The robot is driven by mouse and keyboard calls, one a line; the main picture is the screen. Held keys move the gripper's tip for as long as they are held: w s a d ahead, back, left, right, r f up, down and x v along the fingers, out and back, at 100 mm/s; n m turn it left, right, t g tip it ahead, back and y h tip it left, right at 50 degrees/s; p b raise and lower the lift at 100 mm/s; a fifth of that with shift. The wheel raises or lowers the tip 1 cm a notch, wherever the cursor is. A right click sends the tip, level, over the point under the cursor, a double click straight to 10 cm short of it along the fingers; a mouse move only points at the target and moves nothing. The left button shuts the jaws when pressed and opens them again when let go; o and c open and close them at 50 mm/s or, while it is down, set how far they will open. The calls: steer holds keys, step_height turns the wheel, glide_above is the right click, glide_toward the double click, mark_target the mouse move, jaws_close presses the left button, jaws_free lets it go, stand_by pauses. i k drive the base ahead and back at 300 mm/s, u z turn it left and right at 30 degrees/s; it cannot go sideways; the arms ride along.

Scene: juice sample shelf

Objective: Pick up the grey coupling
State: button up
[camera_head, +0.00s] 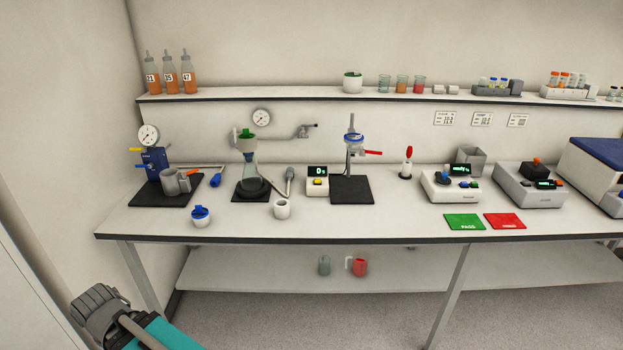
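A small grey piece (290,174) stands near the black flask base on the bench, with a grey hose or stem running down from it; it looks like the grey coupling, but it is too small to be sure. The flask (249,172) with a green top stands just left of it on a dark mat. My gripper (92,304) is at the bottom left, in front of the bench and far from the grey piece. Its fingertips are not clear, so I cannot tell whether it is open or shut.
A white cup (282,208) stands just in front of the grey piece. A timer box (317,184) and a clamp stand (350,160) are to the right. A blue gauge device (152,160) and a blue-lidded jar (201,216) are to the left. The bench front is mostly clear.

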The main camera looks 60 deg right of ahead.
mark_target(290, 170)
steer(key=k, duration=1.45)
steer(key=z, duration=1.85)
steer(key=i, duration=0.95)
steer(key=z, duration=0.1)
